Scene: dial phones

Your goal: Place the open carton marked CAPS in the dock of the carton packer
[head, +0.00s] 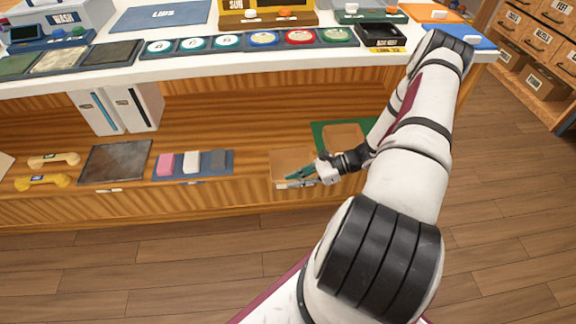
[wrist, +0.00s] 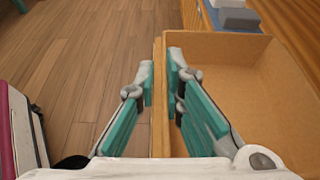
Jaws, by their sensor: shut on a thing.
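An open brown carton (head: 288,158) stands on the lower wooden shelf, near its front edge. A small pale label shows on its front, too small to read. In the wrist view the carton (wrist: 245,85) is open-topped and looks empty inside. My gripper (head: 300,174) is at the carton's front side. In the wrist view the gripper (wrist: 160,80) has one teal finger outside and one inside, shut on the carton's near wall. I cannot tell whether the carton is lifted. No dock is clearly identifiable.
A green mat (head: 319,132) with another brown box (head: 343,134) lies right of the carton, partly behind my arm. A blue mat (head: 220,170) with pink, white and grey blocks lies to the left. The counter (head: 250,68) overhangs above. Wooden floor is clear in front.

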